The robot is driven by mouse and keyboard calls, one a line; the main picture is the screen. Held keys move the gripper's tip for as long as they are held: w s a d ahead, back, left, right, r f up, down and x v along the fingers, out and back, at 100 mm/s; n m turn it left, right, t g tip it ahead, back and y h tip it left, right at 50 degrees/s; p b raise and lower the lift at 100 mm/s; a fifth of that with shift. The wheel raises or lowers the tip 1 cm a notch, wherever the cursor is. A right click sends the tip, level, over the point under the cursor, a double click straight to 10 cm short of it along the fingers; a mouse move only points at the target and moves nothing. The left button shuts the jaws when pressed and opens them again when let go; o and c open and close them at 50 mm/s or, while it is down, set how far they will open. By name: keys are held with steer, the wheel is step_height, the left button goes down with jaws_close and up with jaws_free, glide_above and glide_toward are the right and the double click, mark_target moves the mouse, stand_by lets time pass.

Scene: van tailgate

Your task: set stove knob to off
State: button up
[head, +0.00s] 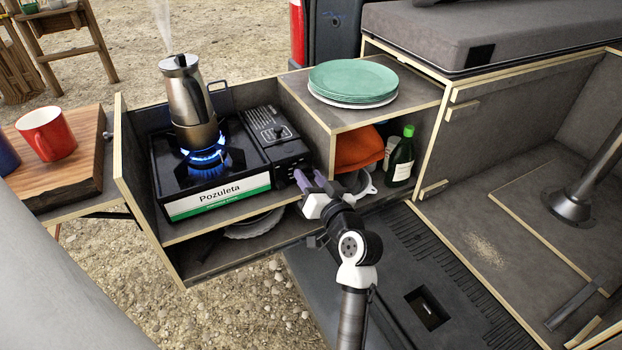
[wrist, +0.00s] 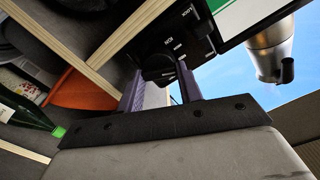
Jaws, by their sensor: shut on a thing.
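The black camping stove (head: 237,170) sits on the box shelf with a blue flame (head: 206,156) burning under a steaming metal coffee pot (head: 187,98). My gripper (head: 308,178) reaches the right front of the stove. In the wrist view, the black stove knob (wrist: 158,66) sits between the two purple fingers of my gripper (wrist: 161,76), which are shut on it. Printed marks show on the panel by the knob, but I cannot tell its exact setting. In the head view the knob is hidden by my fingers.
Green plates (head: 352,78) lie on the upper shelf to the right. Below are an orange cloth (head: 358,148) and a green bottle (head: 401,158), close to my gripper. A red mug (head: 46,133) stands on a wooden board at left. A wooden divider runs beside the stove.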

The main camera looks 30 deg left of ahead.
steer(key=m+p, duration=0.3)
steer(key=m, duration=0.3)
steer(key=shift+d+p, duration=0.1)
steer(key=shift+p, duration=0.3)
steer(key=m+p, duration=0.3)
steer(key=m, duration=0.1)
steer(key=shift+w+m, duration=0.1)
steer(key=shift+m, duration=0.2)
steer(key=shift+f+m+p, duration=0.15)
steer(key=shift+m+p, duration=0.55)
steer(key=shift+m, duration=0.4)
steer(key=o, duration=1)
steer(key=shift+d+f, duration=0.1)
